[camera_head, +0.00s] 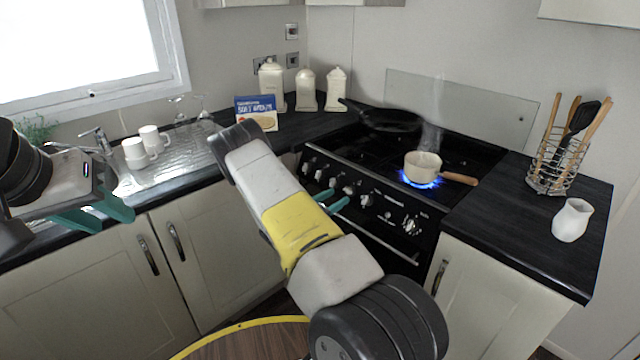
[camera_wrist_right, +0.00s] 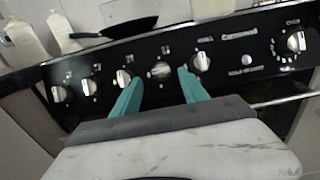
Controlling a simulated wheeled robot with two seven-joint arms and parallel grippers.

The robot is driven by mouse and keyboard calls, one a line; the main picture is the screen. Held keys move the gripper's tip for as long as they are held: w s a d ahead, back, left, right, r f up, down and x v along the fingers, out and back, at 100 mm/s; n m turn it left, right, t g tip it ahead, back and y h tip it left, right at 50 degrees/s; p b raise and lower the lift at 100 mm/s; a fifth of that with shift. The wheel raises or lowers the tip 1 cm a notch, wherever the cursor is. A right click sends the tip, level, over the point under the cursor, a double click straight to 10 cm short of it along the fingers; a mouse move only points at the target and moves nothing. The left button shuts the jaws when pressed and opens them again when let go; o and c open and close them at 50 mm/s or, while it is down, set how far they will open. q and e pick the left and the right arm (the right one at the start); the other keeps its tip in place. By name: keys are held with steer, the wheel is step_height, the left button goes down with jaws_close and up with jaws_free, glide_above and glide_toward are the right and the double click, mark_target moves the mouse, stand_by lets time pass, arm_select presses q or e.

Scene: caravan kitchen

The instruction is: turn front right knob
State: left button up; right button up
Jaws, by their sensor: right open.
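The stove's black front panel carries a row of silver knobs. One knob (camera_wrist_right: 160,70) lies between my right fingertips in the right wrist view and looks turned differently from its neighbours (camera_wrist_right: 123,78) and (camera_wrist_right: 200,62). I cannot read which burner it serves. My right gripper (camera_head: 332,199) is open in front of the panel; it also shows in the right wrist view (camera_wrist_right: 159,80). Its fingers are on either side of that knob, and contact cannot be told. My left gripper (camera_head: 102,215) is open and empty over the left counter edge.
A cream saucepan (camera_head: 422,165) with a wooden handle steams over a blue flame at the front right burner. A black frying pan (camera_head: 385,118) sits at the back left. A utensil rack (camera_head: 552,170) and white jug (camera_head: 572,220) stand on the right counter. An oven handle runs below the knobs.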

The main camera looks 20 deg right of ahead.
mark_target(349, 191)
steer(key=shift+x, duration=2.15)
steer(key=shift+s, duration=0.1)
jaws_close()
